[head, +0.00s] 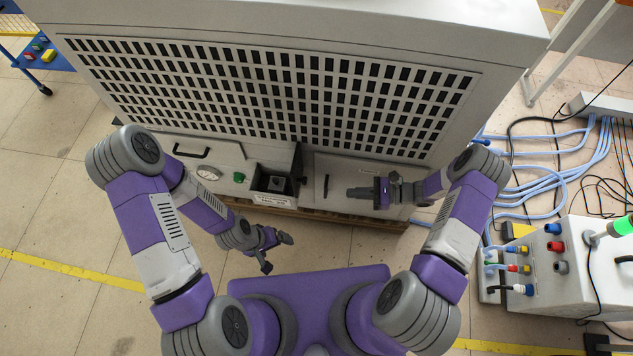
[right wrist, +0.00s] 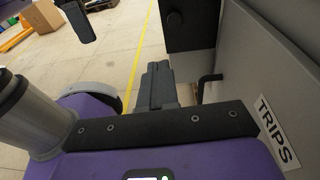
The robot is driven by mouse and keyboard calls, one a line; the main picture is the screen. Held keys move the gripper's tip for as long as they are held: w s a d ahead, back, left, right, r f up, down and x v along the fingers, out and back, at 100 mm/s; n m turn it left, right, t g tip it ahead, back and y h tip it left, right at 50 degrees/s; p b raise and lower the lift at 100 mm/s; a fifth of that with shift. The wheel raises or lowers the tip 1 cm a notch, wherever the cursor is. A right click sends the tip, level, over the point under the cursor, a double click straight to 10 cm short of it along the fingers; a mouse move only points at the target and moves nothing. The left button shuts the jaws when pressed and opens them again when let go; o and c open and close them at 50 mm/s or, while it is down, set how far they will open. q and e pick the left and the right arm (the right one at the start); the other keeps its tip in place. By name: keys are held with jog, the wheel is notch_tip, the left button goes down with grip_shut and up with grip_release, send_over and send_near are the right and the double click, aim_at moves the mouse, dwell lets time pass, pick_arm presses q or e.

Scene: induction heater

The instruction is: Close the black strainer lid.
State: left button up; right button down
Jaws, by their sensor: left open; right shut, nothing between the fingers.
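The black strainer lid (head: 298,164) stands swung out at the right edge of the dark strainer box (head: 262,183) on the machine front, so the box is open. In the right wrist view the lid (right wrist: 195,27) is a black panel with a round knob, at the top centre. My right gripper (head: 352,192) is shut and empty, to the right of the lid and apart from it. Its fingers (right wrist: 160,86) point towards the lid in the wrist view. My left gripper (head: 277,251) is open and empty, in front of and below the strainer box.
The grey machine (head: 310,30) has a wide vent grille. A black handle (head: 326,186) sits on the panel between lid and right gripper. A gauge (head: 208,173) and green knob (head: 239,177) are left of the box. Blue hoses (head: 550,175) and a connector box (head: 570,260) stand right.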

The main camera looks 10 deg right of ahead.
jog(key=w+a+t+b, duration=0.1)
jog(key=w+a, duration=0.4)
jog(key=a, duration=0.7)
jog(key=shift+w+m+y+b, duration=0.15)
jog(key=shift+m+y+b, duration=0.2)
jog(key=shift+b, duration=0.3)
